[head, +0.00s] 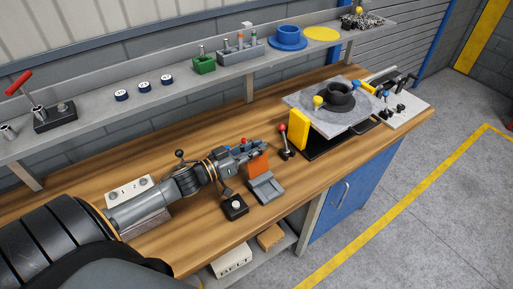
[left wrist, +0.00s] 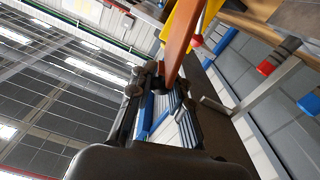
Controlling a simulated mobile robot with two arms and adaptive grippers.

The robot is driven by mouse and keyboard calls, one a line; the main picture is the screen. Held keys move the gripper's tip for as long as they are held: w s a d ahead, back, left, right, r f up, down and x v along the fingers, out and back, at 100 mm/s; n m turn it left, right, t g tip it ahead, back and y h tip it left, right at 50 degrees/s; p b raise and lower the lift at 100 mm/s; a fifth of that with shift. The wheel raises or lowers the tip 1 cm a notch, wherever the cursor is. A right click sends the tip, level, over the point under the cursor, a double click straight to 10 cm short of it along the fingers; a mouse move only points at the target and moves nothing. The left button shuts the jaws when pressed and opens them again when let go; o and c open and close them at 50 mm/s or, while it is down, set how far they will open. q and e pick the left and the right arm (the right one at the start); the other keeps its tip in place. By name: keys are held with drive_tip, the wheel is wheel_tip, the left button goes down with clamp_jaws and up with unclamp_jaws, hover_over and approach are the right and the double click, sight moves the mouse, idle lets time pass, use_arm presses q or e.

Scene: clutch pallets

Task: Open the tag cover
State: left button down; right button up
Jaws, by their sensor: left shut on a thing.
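The tag cover is an orange flap (head: 259,165) at the back edge of a small grey box (head: 266,189) on the wooden bench. It stands raised, and the box's grey inside shows in front of it. My left gripper (head: 257,147) is shut on the flap's upper edge. In the left wrist view the orange flap (left wrist: 180,42) runs up from between the fingertips (left wrist: 160,78). The exact contact is partly hidden by the fingers. My right gripper is in neither view.
A black box with a white knob (head: 235,207) stands close left of the grey box. A red-knobbed lever (head: 284,142) stands to the right. Further right is a grey plate (head: 305,101) with a black ring part (head: 340,97). The front of the bench is clear.

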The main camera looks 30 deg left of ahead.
use_arm(q)
drive_tip(key=shift+s+d+r+m+p, duration=0.2)
drive_tip(key=shift+d+m, duration=0.15)
drive_tip(key=shift+d, duration=0.15)
drive_tip(key=shift+s+d+r+m+p, duration=0.1)
drive_tip(key=shift+s+d+m, duration=0.1)
drive_tip(key=shift+d+m, duration=0.25)
drive_tip(key=shift+d+f, duration=0.1)
drive_tip(key=shift+f, duration=0.05)
drive_tip(key=shift+w+a+f, duration=0.15)
drive_tip(key=shift+a, duration=0.1)
drive_tip(key=c, duration=1.5)
unclamp_jaws()
drive_tip(key=shift+c, duration=0.2)
drive_tip(key=shift+o, duration=1.4)
drive_tip(key=shift+s, duration=0.25)
drive_tip(key=shift+s+a, duration=0.1)
drive_tip(key=shift+a, duration=0.05)
drive_tip(key=shift+s, duration=0.15)
drive_tip(key=v, duration=1.1)
drive_tip(key=shift+s+a, duration=0.15)
drive_tip(key=shift+s, duration=0.25)
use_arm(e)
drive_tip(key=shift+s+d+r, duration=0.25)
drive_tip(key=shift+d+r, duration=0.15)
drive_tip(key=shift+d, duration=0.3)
